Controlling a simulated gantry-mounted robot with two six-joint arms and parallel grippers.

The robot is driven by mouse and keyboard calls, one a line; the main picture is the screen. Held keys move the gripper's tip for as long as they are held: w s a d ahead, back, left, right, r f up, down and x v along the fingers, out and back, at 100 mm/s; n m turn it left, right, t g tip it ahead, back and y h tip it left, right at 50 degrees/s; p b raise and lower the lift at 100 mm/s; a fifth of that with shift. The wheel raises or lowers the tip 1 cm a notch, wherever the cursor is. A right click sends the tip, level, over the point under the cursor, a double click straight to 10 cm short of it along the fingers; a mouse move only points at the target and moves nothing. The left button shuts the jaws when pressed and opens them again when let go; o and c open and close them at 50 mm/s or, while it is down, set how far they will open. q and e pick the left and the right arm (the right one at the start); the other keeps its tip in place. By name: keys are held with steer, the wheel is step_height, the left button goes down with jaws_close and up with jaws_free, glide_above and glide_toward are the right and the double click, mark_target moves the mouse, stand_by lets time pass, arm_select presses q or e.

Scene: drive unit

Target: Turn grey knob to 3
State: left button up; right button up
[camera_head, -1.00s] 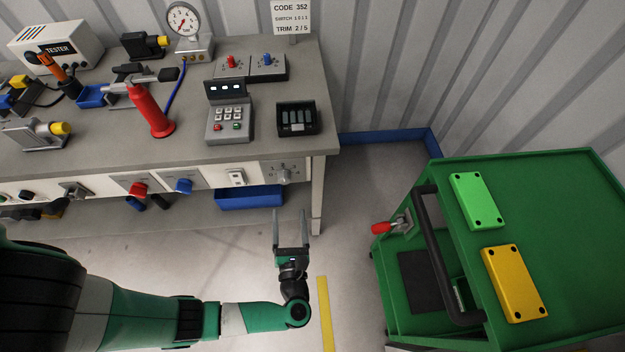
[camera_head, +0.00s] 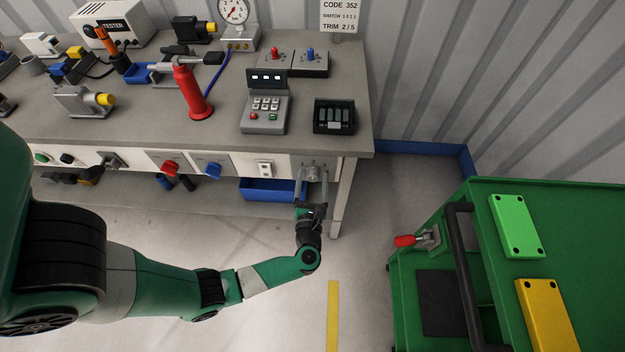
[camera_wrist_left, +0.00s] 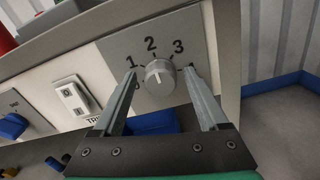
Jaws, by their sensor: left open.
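The grey knob (camera_head: 313,172) sits on a grey plate at the right end of the bench's front panel. In the left wrist view the knob (camera_wrist_left: 160,79) shows a white line pointing up, roughly toward the 2. The dial has 1 at upper left, 2 above and 3 at upper right; a mark beside the left finger is partly hidden. My left gripper (camera_head: 312,182) is open, pointing at the panel. In the left wrist view its fingers (camera_wrist_left: 160,75) lie on either side of the knob, with gaps on both sides. My right gripper is not in view.
A white switch (camera_head: 265,169), a blue knob (camera_head: 211,170) and a red knob (camera_head: 170,168) are further left on the panel. A blue bin (camera_head: 268,190) is below. A green cart (camera_head: 480,215) stands at right, with clear floor between.

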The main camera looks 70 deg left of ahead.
arm_select(q)
jaws_close()
stand_by(0.3)
steer(key=m+p, duration=0.2)
steer(key=m, duration=0.3)
steer(key=shift+w+d+r, duration=0.1)
steer(key=shift+m+p, duration=0.75)
steer(key=shift+m, duration=1.65)
jaws_free()
steer(key=shift+d, duration=0.1)
